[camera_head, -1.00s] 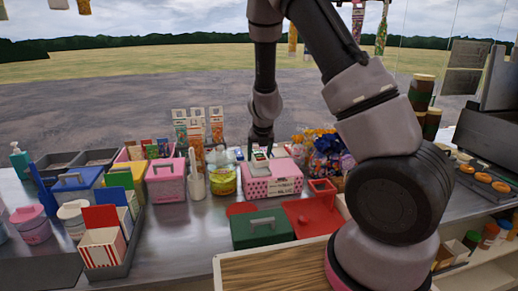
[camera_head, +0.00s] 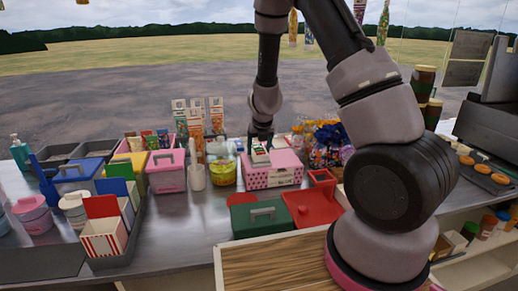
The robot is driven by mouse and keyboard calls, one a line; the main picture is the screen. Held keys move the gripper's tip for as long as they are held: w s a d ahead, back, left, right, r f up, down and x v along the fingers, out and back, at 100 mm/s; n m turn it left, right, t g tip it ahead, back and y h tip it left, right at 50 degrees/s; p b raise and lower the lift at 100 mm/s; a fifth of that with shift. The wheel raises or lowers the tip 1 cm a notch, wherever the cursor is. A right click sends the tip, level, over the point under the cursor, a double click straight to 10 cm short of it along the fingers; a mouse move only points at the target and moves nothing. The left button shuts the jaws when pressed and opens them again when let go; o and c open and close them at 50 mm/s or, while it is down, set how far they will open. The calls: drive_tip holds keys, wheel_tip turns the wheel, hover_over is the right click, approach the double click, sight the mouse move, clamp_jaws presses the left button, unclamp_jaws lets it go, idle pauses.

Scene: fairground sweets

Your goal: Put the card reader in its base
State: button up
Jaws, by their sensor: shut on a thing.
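My gripper (camera_head: 261,141) points down at the middle of the counter, small and partly hidden by its own wrist. It is shut on a small pale thing with green on it, apparently the card reader (camera_head: 260,157). This thing is at the top of a pink polka-dot box (camera_head: 257,180) with a white label. I cannot tell whether it touches the box or hangs just above it. I cannot make out the card reader's base for certain in this view.
A yellow-green jar (camera_head: 222,172) and a pink caddy (camera_head: 165,172) stand left of the polka-dot box. Nearer are a green box (camera_head: 262,224) and a red box (camera_head: 310,207). Wrapped sweets (camera_head: 325,145) stand behind right. Bare counter shows at front left (camera_head: 180,235).

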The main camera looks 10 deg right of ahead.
idle(0.3)
drive_tip(key=shift+f, duration=0.4)
drive_tip(key=o, duration=1.5)
drive_tip(key=shift+c, duration=0.2)
drive_tip(key=shift+d, duration=0.1)
